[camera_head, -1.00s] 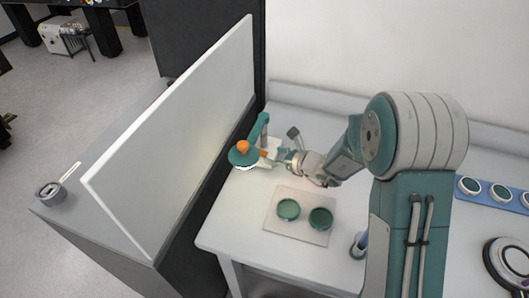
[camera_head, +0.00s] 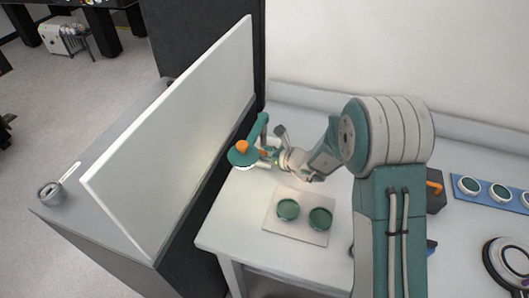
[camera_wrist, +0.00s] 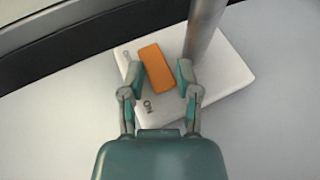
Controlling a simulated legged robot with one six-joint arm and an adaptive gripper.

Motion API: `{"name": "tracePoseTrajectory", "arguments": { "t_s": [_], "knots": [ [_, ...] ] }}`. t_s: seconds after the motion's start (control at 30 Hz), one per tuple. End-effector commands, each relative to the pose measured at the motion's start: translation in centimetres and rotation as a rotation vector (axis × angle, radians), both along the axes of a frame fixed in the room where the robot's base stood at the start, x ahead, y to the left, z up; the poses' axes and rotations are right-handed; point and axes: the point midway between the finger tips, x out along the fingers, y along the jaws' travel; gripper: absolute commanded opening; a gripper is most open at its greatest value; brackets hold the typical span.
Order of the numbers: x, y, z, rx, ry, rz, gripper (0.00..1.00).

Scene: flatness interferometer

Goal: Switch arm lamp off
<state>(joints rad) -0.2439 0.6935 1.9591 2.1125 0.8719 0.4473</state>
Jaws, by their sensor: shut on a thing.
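The arm lamp has a round green shade (camera_head: 240,157) with an orange knob on top and a green arm (camera_head: 259,128). It stands at the left end of the white table, beside the pale panel. In the wrist view, its white base plate (camera_wrist: 222,82) bears an orange rocker switch (camera_wrist: 158,68), dark marks and a grey post (camera_wrist: 203,30). In the head view, my gripper (camera_head: 271,156) is just right of the shade, and the switch is mostly hidden.
A pale tray (camera_head: 284,228) with two green-topped round pieces lies in front of my arm. A blue rack (camera_head: 455,187) of round parts and a dark box (camera_head: 435,200) with an orange handle are at right. The tall pale panel (camera_head: 185,130) borders the left.

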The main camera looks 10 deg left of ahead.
Motion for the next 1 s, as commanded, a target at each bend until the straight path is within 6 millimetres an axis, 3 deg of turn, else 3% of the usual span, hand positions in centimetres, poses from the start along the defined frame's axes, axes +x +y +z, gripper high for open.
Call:
{"name": "tracePoseTrajectory", "arguments": {
  "t_s": [0.4, 0.77, 0.8, 0.83, 1.0],
  "knots": [
    [-0.2, 0.52, 0.14, -0.176, 0.029, 0.008, 0.0],
    [-0.25, 0.51, 0.02, -0.194, 0.035, 0.006, 0.0],
    [-0.26, 0.52, 0.01, -0.194, 0.035, 0.006, 0.55],
    [-0.26, 0.52, 0.01, -0.194, 0.035, 0.006, 0.69],
    [-0.17, 0.46, 0.12, -0.194, 0.034, 0.005, 0.72]
  ]
}}
